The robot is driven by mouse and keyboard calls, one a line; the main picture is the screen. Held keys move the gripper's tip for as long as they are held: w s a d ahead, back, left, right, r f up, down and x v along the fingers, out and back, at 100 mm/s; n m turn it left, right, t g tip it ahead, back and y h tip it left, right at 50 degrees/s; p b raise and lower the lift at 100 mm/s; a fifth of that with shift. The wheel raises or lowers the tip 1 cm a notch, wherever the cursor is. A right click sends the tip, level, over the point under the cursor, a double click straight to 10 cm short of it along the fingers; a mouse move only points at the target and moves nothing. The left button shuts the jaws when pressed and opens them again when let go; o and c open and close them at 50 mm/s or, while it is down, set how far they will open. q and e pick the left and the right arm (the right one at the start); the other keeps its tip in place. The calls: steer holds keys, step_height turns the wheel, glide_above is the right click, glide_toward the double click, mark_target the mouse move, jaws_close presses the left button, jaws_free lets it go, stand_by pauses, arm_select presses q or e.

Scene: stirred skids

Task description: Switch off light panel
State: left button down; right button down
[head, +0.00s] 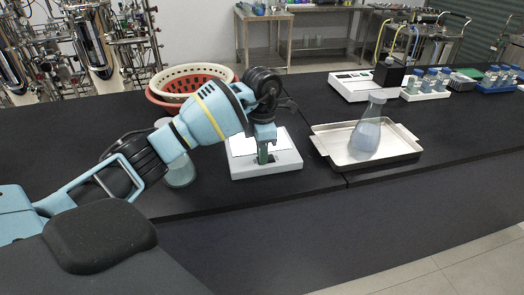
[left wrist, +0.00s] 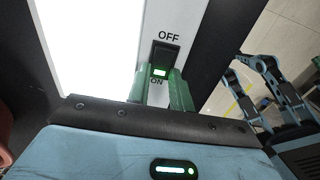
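The light panel (head: 244,141) is a white box with a brightly lit face, lying on the black bench in the head view. Its glowing face (left wrist: 90,45) fills the upper left of the left wrist view. Beside it is a black rocker switch (left wrist: 165,55) with OFF above, ON below and a lit green mark at its lower end. My left gripper (head: 266,157) points down at the panel's front edge. In the left wrist view its green fingers (left wrist: 158,85) stand slightly apart, around the ON end, with nothing held between them. Contact with the switch is unclear.
A tray (head: 336,153) with a flask (head: 368,125) stands right of the panel. Stacked white and red baskets (head: 190,80) are behind my left arm, and a glass vessel (head: 181,172) is partly hidden under it. A white instrument (head: 352,88) and bottle racks (head: 425,94) stand farther right.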

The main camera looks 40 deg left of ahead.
arm_select(q)
steer(key=shift+w+d+r+g+y, duration=0.1)
steer(key=shift+w+d+g+y, duration=0.1)
steer(key=shift+g+y, duration=0.25)
steer(key=shift+w+d+g+y+p, duration=0.1)
steer(key=shift+g+y+p, duration=0.3)
steer(key=shift+g+y, duration=0.2)
steer(key=c, duration=1.5)
jaws_free()
